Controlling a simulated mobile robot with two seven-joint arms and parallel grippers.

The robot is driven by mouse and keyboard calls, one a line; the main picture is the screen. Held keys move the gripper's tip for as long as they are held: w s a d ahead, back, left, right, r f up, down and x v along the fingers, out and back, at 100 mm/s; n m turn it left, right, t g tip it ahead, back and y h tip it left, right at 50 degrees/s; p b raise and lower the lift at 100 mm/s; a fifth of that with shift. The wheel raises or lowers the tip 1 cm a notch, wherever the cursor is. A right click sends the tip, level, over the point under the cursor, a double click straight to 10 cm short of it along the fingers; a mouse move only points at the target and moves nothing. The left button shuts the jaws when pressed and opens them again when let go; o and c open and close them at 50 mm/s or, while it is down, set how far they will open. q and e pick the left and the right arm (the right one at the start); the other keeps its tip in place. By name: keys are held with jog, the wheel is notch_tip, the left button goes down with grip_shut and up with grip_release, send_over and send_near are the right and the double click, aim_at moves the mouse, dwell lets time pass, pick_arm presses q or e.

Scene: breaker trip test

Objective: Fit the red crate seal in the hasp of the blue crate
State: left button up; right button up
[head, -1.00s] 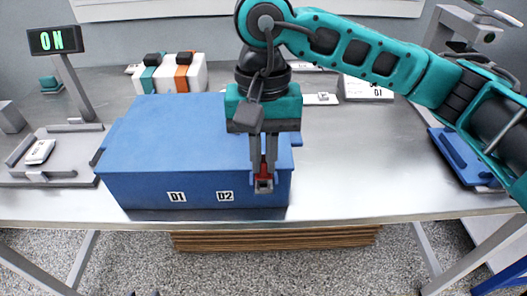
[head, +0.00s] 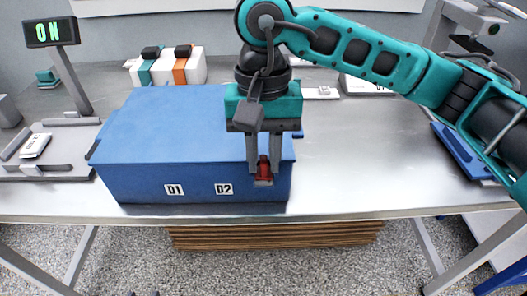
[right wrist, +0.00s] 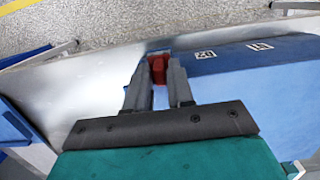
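The blue crate (head: 150,150) stands on the metal bench with labels D1 and D2 on its front. The red crate seal (head: 263,170) is at the right end of the crate's front, at the grey hasp (head: 263,183). My right gripper (head: 263,168) points down there, its fingers apart on either side of the seal. In the right wrist view the seal (right wrist: 158,69) shows between the fingertips. Whether the seal is fully seated in the hasp is hidden. Two small dark tips at the head view's bottom edge may be my left gripper (head: 145,294); too little shows.
A lit ON sign (head: 52,32) and a grey fixture (head: 60,140) stand at the left. White boxes with teal and orange bands (head: 190,68) are behind the crate. A blue tray (head: 458,155) lies at the right.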

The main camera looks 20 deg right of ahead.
jog(key=o, duration=0.3)
jog(key=shift+w+r, duration=0.1)
jog(key=shift+r, duration=0.5)
pick_arm(q)
jog(key=r, duration=0.1)
jog(key=r+p, duration=0.1)
jog(key=d+r+p, duration=0.1)
jog(key=shift+w+d+r, duration=0.1)
jog(key=shift+w+r, duration=0.2)
jog(key=shift+r, duration=0.1)
pick_arm(e)
notch_tip(320, 180, up, 12)
jog(key=w, duration=0.1)
jog(key=shift+w+d+f, duration=0.2)
pick_arm(q)
jog(key=shift+s, duration=0.1)
pick_arm(e)
jog(key=shift+s, duration=0.1)
